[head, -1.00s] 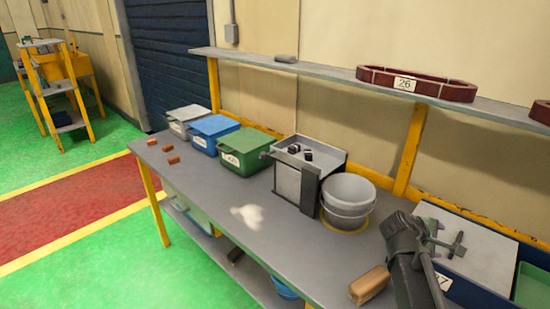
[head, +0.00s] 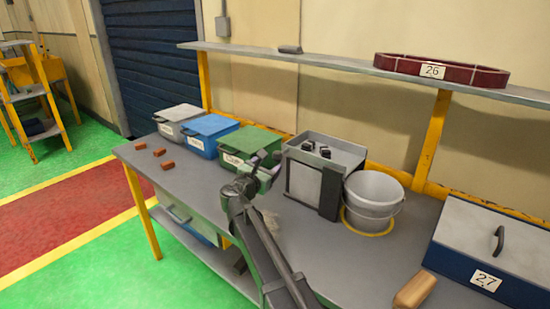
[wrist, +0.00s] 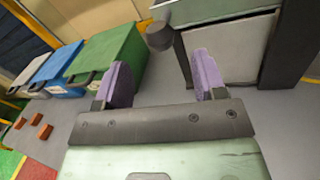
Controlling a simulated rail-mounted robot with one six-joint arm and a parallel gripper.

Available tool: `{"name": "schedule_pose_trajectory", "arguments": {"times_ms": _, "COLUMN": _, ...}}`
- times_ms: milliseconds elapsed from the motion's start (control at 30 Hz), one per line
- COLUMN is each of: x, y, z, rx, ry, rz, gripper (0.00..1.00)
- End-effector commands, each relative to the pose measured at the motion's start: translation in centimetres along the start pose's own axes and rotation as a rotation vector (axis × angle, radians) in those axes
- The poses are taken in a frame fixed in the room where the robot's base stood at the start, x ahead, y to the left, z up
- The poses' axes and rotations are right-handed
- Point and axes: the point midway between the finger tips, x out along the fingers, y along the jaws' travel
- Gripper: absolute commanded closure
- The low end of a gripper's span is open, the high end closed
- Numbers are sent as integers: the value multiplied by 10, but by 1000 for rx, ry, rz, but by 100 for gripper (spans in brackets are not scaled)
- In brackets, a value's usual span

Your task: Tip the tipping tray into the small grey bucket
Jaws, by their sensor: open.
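The grey tipping tray (head: 345,150) sits on its stand beside the bucket, with a few small black pieces in it. Its dark round handle knob (wrist: 160,36) shows in the wrist view, ahead of and between my fingers. The small grey bucket (head: 373,193) stands upright just right of the tray, inside a yellow ring on the bench. My gripper (head: 266,160) is left of the tray, near the handle side. The wrist view shows my gripper (wrist: 163,78) open, its purple fingers apart with nothing between them. In the head view my gripper partly hides the handle.
Green (head: 250,142), blue (head: 210,137) and grey (head: 178,121) lidded bins stand left of the tray. Several orange-brown blocks (head: 158,152) lie at the bench's left end. A blue box (head: 470,275) with a grey lid is at right. A shelf (head: 340,62) runs above.

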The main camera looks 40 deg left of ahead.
Motion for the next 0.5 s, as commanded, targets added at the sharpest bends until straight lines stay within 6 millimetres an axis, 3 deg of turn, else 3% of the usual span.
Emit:
{"name": "schedule_pose_trajectory", "arguments": {"times_ms": 33, "x": 15, "y": 1, "z": 0, "rx": 0, "ry": 0, "rz": -4, "gripper": 36}}
{"name": "schedule_pose_trajectory", "arguments": {"times_ms": 200, "x": 52, "y": 1, "z": 0, "rx": 1, "ry": 0, "rz": -3, "gripper": 36}}
{"name": "schedule_pose_trajectory", "arguments": {"times_ms": 333, "x": 67, "y": 0, "z": 0, "rx": 1, "ry": 0, "rz": -2, "gripper": 36}}
{"name": "schedule_pose_trajectory", "arguments": {"times_ms": 500, "x": 70, "y": -1, "z": 0, "rx": 2, "ry": 1, "rz": -2, "gripper": 36}}
